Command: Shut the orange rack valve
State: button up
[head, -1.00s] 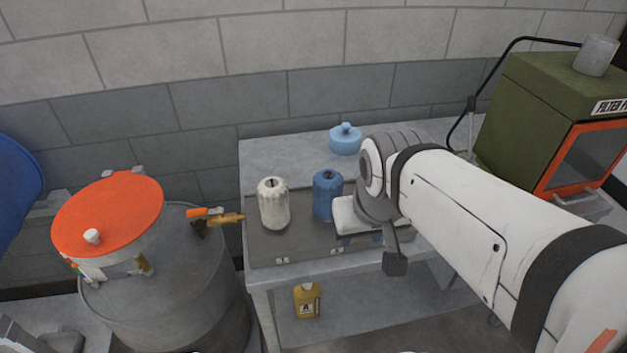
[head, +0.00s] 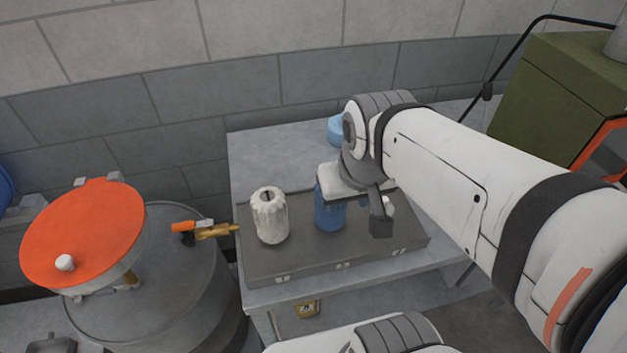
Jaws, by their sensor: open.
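A brass valve with an orange lever (head: 186,225) sticks out to the right over the top of the grey drum (head: 180,300), at left in the head view. The lever lies roughly along the brass body. My gripper (head: 362,212) is to the right of the valve, well apart from it, over the workbench. It is open, and one dark finger shows hanging down. It is in front of the blue ribbed canister (head: 330,217) and hides its top. I cannot tell whether they touch.
A white ribbed canister (head: 269,216) stands on a grey tray (head: 285,262) between valve and gripper. A round orange lid (head: 85,232) is left of the valve. A light blue pot (head: 336,130) is behind my arm; a green cabinet (head: 560,85) stands right.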

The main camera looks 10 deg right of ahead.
aim_at(189, 225)
jog(key=z, duration=0.15)
jog(key=k, duration=0.35)
jog(key=u, duration=1.4)
jog(key=k, duration=1.3)
jog(key=z, duration=0.7)
jog(key=i, duration=1.5)
